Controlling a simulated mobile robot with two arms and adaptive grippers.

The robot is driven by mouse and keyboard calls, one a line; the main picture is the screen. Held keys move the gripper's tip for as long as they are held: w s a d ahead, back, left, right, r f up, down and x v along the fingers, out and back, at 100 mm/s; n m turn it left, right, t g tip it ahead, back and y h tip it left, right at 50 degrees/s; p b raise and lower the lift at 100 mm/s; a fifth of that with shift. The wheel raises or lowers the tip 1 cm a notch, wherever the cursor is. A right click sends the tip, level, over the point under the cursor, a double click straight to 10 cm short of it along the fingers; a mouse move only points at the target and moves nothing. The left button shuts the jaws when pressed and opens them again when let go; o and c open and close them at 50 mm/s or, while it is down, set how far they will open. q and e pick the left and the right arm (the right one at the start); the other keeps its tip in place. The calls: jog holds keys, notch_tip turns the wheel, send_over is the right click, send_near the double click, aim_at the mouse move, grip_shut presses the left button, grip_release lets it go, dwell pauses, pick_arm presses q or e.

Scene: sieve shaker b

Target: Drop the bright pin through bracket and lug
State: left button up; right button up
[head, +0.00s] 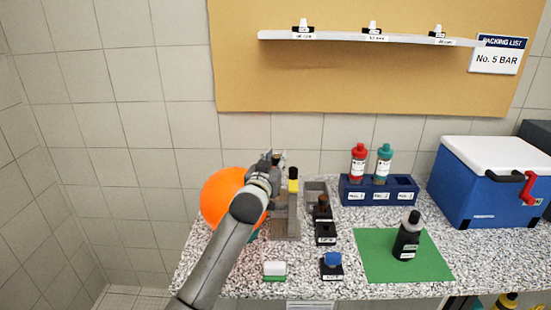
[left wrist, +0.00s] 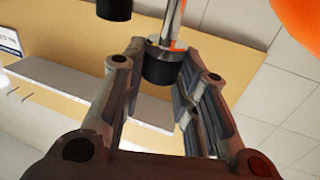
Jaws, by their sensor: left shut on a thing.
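My left gripper (head: 277,161) is at the back left of the worktop, beside a grey fixture (head: 292,222) that may include the bracket and lug. In the left wrist view its two fingers (left wrist: 163,72) are closed around the black head (left wrist: 160,70) of a bright metal pin (left wrist: 174,20). The pin's shaft runs out past the fingertips. A yellow piece (head: 293,185) with a dark top stands by the fixture. My arm hides much of this area, so I cannot see the holes or whether the pin touches anything. My right gripper is out of view.
A large orange ball (head: 222,198) is close left of my gripper. Small dark holders (head: 325,234) stand right of the fixture. Behind are a blue rack (head: 350,195) with red and teal bottles and a cooler (head: 470,190). A black bottle (head: 407,240) stands on a green mat (head: 375,262).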

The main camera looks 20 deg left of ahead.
pick_arm(q)
jog(key=shift+f+b, duration=0.3)
jog(key=shift+f, duration=0.35)
dwell(0.5)
jog(key=shift+p, duration=0.5)
dwell(0.6)
jog(key=shift+f+b, duration=1.15)
jog(key=shift+f, duration=0.55)
jog(key=shift+f+b, duration=1.2)
jog(key=shift+f, duration=0.65)
jog(key=o, duration=1.1)
jog(key=shift+d, duration=0.1)
jog(key=shift+s+f, duration=0.1)
